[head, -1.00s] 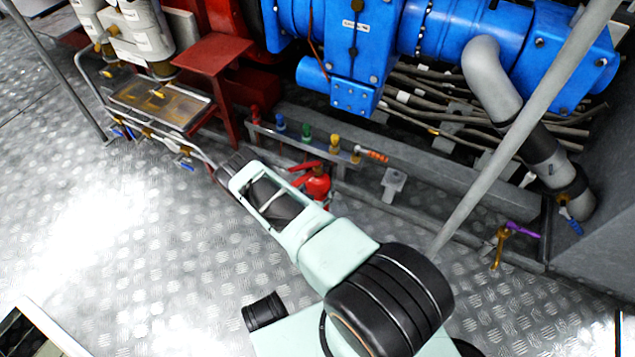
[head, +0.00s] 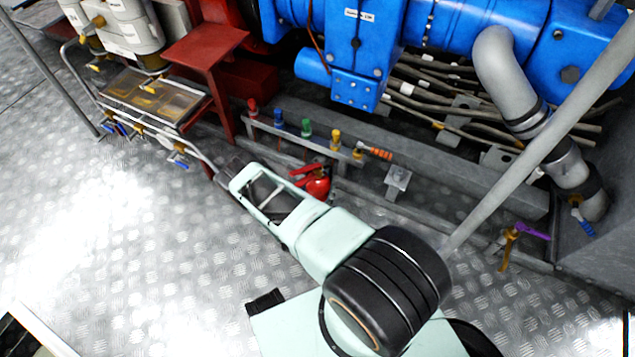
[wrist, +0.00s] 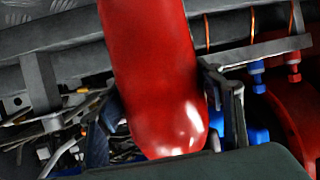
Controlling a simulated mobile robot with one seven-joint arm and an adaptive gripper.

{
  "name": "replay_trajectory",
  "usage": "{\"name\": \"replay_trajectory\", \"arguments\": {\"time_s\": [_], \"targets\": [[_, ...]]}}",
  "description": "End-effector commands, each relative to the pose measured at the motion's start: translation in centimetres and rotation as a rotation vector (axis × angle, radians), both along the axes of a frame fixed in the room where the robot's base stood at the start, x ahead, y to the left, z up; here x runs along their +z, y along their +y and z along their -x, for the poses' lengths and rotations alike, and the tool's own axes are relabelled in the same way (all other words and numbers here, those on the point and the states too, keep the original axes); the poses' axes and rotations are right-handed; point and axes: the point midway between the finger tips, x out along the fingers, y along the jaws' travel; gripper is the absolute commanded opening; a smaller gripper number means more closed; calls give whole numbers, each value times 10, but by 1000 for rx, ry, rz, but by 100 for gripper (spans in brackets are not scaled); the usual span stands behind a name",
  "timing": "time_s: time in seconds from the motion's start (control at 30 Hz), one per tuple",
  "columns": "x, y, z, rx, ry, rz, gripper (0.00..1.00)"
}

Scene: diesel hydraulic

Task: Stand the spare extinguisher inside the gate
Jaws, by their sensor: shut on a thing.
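The spare extinguisher is a red rounded cylinder (wrist: 160,75) that fills the middle of the wrist view. My gripper (wrist: 168,110) has a dark finger on each side of it and is shut on it. In the head view a red extinguisher (head: 317,184) with a red handle shows just beyond my pale green arm, partly hidden by it. My gripper cannot be made out there behind the arm. I cannot pick out the gate with certainty.
A row of coloured valves (head: 307,130) lines a low rail behind the arm. Blue machinery (head: 355,50), a bent grey pipe (head: 503,75) and a diagonal grey pole (head: 540,150) stand beyond or to the right. The tread-plate floor (head: 120,240) is clear at left.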

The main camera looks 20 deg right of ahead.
Motion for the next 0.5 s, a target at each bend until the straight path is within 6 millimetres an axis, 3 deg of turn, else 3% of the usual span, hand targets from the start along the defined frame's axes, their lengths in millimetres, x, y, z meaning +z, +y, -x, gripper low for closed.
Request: {"name": "replay_trajectory", "arguments": {"time_s": [0.5], "targets": [[-8, 0, 5, 0, -13, 7, 3]]}}
